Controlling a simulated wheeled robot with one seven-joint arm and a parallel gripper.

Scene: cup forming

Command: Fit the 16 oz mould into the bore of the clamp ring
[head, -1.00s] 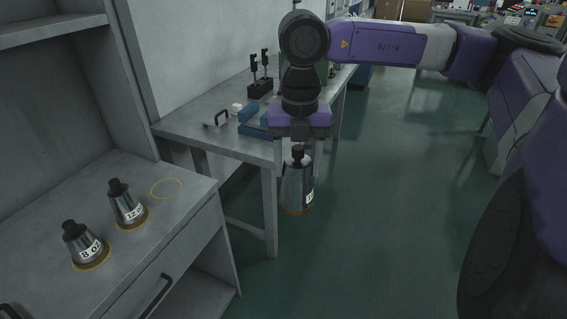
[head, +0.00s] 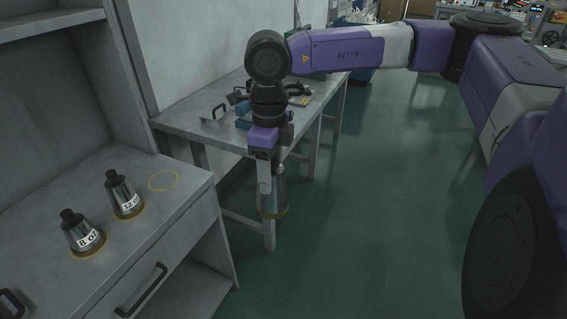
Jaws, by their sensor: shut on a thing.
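My gripper (head: 266,187) hangs below the purple wrist, turned side-on, shut on the 16 oz mould (head: 274,203). The mould is a grey metal cone with its wide end and brass-coloured rim downward. It hangs upright over the floor, in front of the far bench. The finger hides much of the mould, and its label does not show. I cannot make out the clamp ring in this view.
The 8 oz mould (head: 82,235) and 12 oz mould (head: 124,197) stand on the near bench beside an empty yellow circle (head: 163,180). The far bench (head: 190,118) holds a dark handle (head: 220,111) and blue blocks (head: 243,122). Open green floor (head: 380,200) lies to the right.

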